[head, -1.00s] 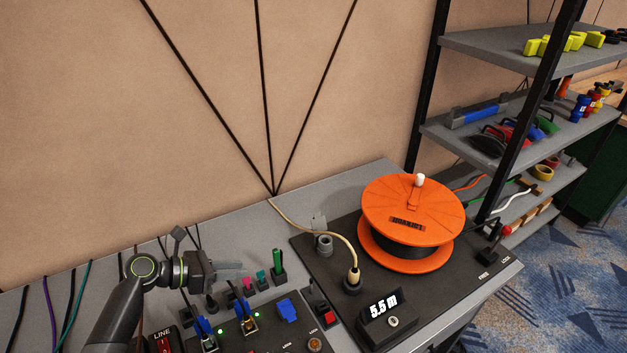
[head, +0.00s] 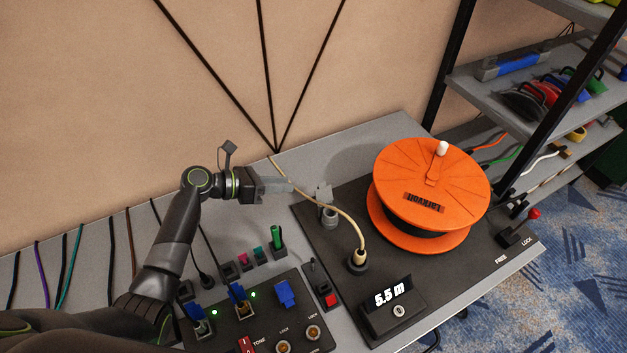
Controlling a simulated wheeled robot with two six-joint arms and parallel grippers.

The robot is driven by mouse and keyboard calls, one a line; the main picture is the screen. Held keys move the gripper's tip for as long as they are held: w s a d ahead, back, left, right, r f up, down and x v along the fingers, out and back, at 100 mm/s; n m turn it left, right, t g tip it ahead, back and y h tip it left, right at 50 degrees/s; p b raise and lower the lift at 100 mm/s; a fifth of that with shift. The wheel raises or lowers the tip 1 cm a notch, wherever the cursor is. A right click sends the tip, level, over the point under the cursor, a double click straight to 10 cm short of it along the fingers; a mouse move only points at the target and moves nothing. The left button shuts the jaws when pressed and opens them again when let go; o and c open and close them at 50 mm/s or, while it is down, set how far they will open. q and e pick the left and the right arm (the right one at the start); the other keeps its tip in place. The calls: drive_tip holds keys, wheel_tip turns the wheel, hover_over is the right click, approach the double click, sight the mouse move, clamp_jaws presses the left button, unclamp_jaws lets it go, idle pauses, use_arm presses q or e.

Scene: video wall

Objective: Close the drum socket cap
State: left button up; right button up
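The drum unit (head: 440,275) is a dark panel on the grey bench with an orange cable drum (head: 425,180). A small grey socket (head: 328,214) stands at its left back. Its grey cap (head: 323,193) stands raised at the back of the socket, which looks uncovered. My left gripper (head: 290,187) points right, level with the cap and a short way left of it, apart from it. Its fingers show as one bar with no gap, holding nothing. My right gripper is out of view.
A beige cable (head: 318,201) passes by my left fingertips and the socket to a plug (head: 358,258) in the panel. A 5.5 m display (head: 390,297) stands in front. A control panel (head: 265,325) with blue connectors lies below my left arm. Shelves (head: 530,75) stand right.

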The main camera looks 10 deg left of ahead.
sight(322, 191)
use_arm(q)
drive_tip(key=x, duration=0.9)
drive_tip(key=shift+c, duration=0.2)
clamp_jaws()
